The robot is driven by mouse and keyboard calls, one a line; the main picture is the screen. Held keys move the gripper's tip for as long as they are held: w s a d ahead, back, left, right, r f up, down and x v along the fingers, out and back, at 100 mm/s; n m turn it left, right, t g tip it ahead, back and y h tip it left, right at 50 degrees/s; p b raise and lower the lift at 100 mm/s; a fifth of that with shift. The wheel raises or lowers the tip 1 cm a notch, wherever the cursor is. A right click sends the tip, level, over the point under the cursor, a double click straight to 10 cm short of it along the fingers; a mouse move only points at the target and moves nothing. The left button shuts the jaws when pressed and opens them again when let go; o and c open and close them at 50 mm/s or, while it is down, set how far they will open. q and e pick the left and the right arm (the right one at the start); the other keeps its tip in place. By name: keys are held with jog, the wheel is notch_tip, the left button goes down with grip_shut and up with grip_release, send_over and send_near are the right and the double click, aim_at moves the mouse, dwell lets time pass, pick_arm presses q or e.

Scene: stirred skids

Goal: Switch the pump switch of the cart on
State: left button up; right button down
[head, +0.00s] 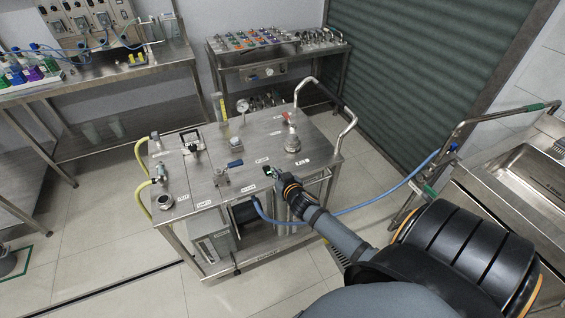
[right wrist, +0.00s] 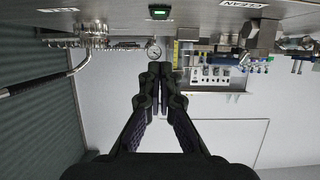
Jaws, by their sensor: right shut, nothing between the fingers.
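The steel cart (head: 220,143) stands in the middle of the head view. A small green switch (head: 267,170) sits near the front of its top, beside a white label too small to read. It also shows as a green rocker in a dark frame at the top of the right wrist view (right wrist: 160,12). I take it for the pump switch; its position I cannot tell. My right gripper (head: 273,175) is right by it, partly covering it in the head view. Its fingers (right wrist: 160,68) are shut with nothing between them. Contact cannot be told. My left gripper is not in view.
The cart top carries a blue-handled valve (head: 235,164), a red-handled fitting (head: 289,120), a gauge (head: 242,106) and bent steel handles (head: 346,128). A blue hose (head: 385,196) runs right towards a sink (head: 530,172). Benches stand behind.

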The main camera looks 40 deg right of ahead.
jog(key=s, duration=0.2)
jog(key=s+a, duration=0.1)
jog(key=s, duration=0.1)
jog(key=shift+s+r+b, duration=0.2)
jog(key=shift+s+b, duration=0.1)
jog(key=shift+b, duration=0.1)
jog(key=shift+w+f, duration=0.1)
